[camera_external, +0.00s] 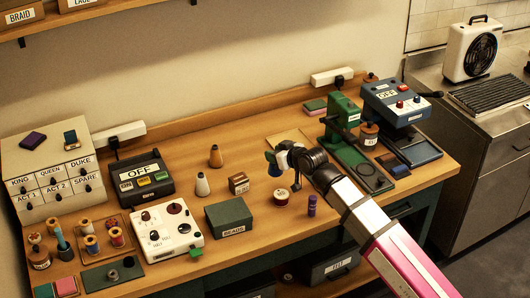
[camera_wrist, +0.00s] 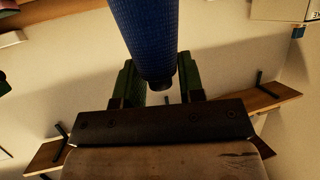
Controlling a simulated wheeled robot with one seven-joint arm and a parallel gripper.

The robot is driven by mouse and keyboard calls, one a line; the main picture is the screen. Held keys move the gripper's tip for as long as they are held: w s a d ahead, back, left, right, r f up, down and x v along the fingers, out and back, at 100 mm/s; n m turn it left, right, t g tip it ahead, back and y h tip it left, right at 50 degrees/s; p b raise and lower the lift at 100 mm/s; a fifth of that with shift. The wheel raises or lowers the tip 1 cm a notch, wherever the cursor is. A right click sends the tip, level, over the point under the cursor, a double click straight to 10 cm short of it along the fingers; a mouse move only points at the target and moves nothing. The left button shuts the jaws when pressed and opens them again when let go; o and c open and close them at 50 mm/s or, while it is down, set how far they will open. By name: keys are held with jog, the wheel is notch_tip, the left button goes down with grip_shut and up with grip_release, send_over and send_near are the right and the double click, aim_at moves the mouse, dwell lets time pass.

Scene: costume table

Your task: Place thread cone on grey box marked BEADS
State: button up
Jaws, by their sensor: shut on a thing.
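The grey box marked BEADS (camera_external: 227,212) sits on the table left of my gripper, its top bare and its label facing the front. My gripper (camera_external: 272,161) is above the table, behind and to the right of the box, and clear of it. In the wrist view the green fingers of my gripper (camera_wrist: 157,90) are shut on a blue thread cone (camera_wrist: 145,35). The cone's narrow end points toward the wrist. In the external view the held cone is small and partly hidden by the fingers. Two other cones, a brown one (camera_external: 215,157) and a pale one (camera_external: 202,184), stand behind the box.
A small wooden box (camera_external: 239,183) stands behind the BEADS box. A white control panel (camera_external: 167,232) is to its left. A red-topped round tin (camera_external: 281,197) and a purple cylinder (camera_external: 312,206) stand to its right. A green press (camera_external: 342,128) stands farther right.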

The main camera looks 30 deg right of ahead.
jog(key=s+a+r, duration=0.2)
jog(key=s+a, duration=0.3)
jog(key=a, duration=0.3)
jog(key=s+a+r+n+y, duration=0.1)
jog(key=s+a+r, duration=0.3)
jog(key=a, duration=0.5)
jog(key=s+a+r, duration=0.1)
jog(key=s+a, duration=0.5)
jog(key=a, duration=0.2)
jog(key=shift+w+d+f, duration=0.9)
jog(key=shift+w+f, duration=0.7)
jog(key=shift+f, duration=0.2)
jog(key=shift+w+d+f, duration=0.95)
jog(key=shift+w+f, duration=0.6)
jog(key=shift+f, duration=0.25)
jog(key=shift+w+d+f, duration=0.9)
jog(key=shift+w+f, duration=0.7)
jog(key=shift+f, duration=0.2)
jog(key=shift+f, duration=0.1)
jog(key=o, duration=0.9)
jog(key=shift+o, duration=0.2)
